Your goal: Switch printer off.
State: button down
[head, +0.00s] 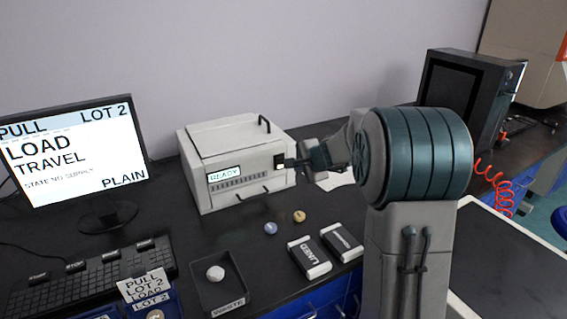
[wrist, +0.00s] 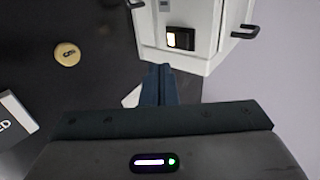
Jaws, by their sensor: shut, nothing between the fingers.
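The printer (head: 230,165) is a pale box on the black bench, with a lit display reading READY. Its power switch (head: 279,160) is a small dark rocker in a black frame at the right end of the front face. In the wrist view the fingertips of my gripper (wrist: 158,70) point at the printer front, below and left of the switch. I cannot tell whether they touch the printer.
A monitor (head: 70,150) and keyboard (head: 85,278) stand left. A blue disc (head: 271,228), a yellow disc (head: 299,216), two labelled blocks (head: 309,258) (head: 342,241) and a black waste tray (head: 238,293) lie in front of the printer. A dark cabinet (head: 465,95) stands right.

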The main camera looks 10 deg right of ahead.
aim_at(279, 164)
jog(key=shift+w+a+f+p, duration=0.5)
jog(key=shift+w+f, duration=0.2)
jog(key=shift+w, duration=0.85)
jog(key=shift+w+a+f+p, duration=0.55)
jog(key=shift+w+f, duration=0.1)
jog(key=shift+w, duration=0.95)
jog(key=shift+w+a+f+p, duration=0.5)
jog(key=shift+w+f, duration=0.2)
jog(key=shift+w, duration=0.85)
